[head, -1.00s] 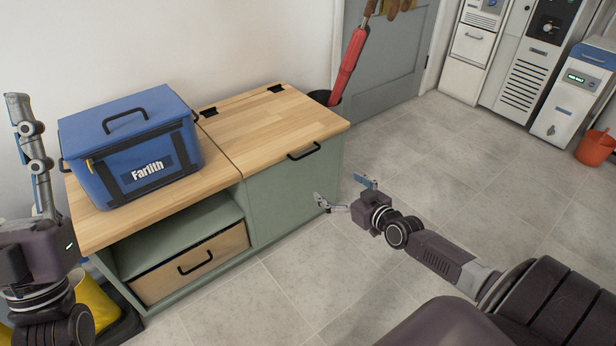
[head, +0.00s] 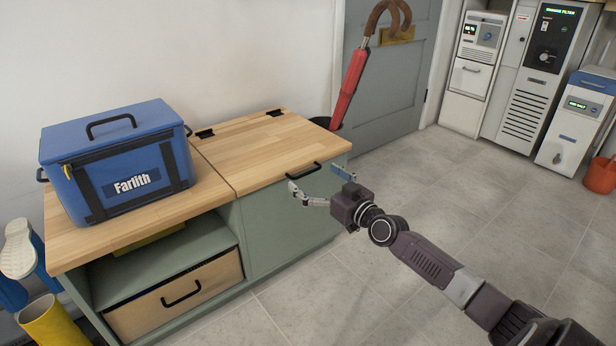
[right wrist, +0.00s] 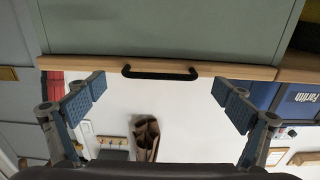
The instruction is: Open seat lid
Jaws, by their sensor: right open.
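The seat lid (head: 262,146) is the light wooden right half of the bench top. It lies flat and closed, with black hinges at its back edge. A black handle (head: 303,171) sits on its front edge. My right gripper (head: 318,184) is open just in front of this handle, apart from it. In the right wrist view the handle (right wrist: 160,72) lies centred ahead, between the two spread fingers (right wrist: 165,98), with nothing between them. My left gripper is not in view.
A blue cooler bag (head: 118,160) stands on the fixed left part of the bench top, beside the lid. A drawer (head: 180,292) is below it. A red umbrella (head: 350,85) stands in a bin behind the bench. The floor (head: 430,230) at right is clear.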

